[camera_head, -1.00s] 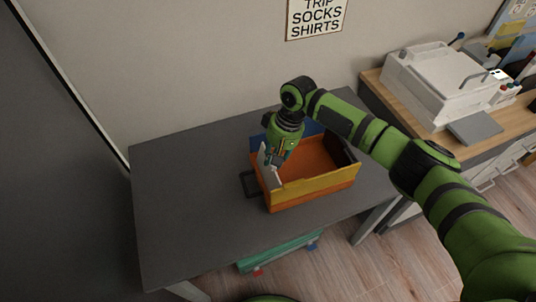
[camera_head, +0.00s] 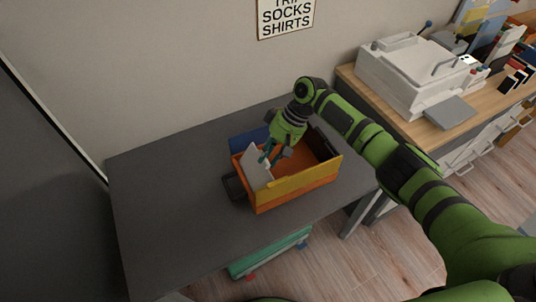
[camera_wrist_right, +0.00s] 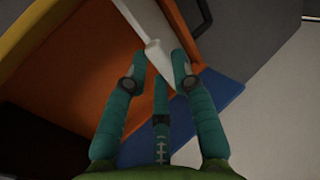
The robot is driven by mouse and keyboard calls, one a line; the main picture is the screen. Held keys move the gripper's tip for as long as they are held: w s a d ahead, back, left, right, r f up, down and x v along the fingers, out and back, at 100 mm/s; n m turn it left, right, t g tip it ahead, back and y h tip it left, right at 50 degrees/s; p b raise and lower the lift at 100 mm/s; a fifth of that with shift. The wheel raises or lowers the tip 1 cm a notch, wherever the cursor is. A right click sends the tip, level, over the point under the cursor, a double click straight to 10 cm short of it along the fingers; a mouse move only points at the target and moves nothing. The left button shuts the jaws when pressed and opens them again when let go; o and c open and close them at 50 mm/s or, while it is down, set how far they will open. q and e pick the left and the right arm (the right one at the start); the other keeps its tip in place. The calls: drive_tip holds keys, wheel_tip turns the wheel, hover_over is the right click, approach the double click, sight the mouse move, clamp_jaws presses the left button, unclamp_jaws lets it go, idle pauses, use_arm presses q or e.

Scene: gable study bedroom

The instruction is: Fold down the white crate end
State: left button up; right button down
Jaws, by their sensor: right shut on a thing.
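The crate has an orange base (camera_head: 297,193), a yellow near side (camera_head: 305,176), a blue far side (camera_head: 245,140) and a white end (camera_head: 256,166) at the left. The white end leans inward over the crate's orange inside, its broad face showing from above. My right gripper (camera_head: 267,157) reaches down into the crate and is shut on the white end. In the right wrist view, the white end (camera_wrist_right: 152,50) runs between the fingers of the gripper (camera_wrist_right: 166,68). My left gripper is not in view.
The crate stands on a dark grey table (camera_head: 165,215), with free room to its left. A black handle (camera_head: 232,187) sticks out at the crate's left end. A white machine (camera_head: 415,75) stands on a wooden counter at the right. A green thing (camera_head: 270,252) is below the table's front edge.

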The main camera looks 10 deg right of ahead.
drive_tip(key=shift+d+f, duration=0.3)
drive_tip(key=shift+f, duration=0.05)
drive_tip(key=c, duration=1)
unclamp_jaws()
drive_tip(key=shift+c, duration=0.2)
drive_tip(key=shift+w, duration=0.1)
drive_tip(key=shift+r, duration=0.1)
drive_tip(key=v, duration=1.2)
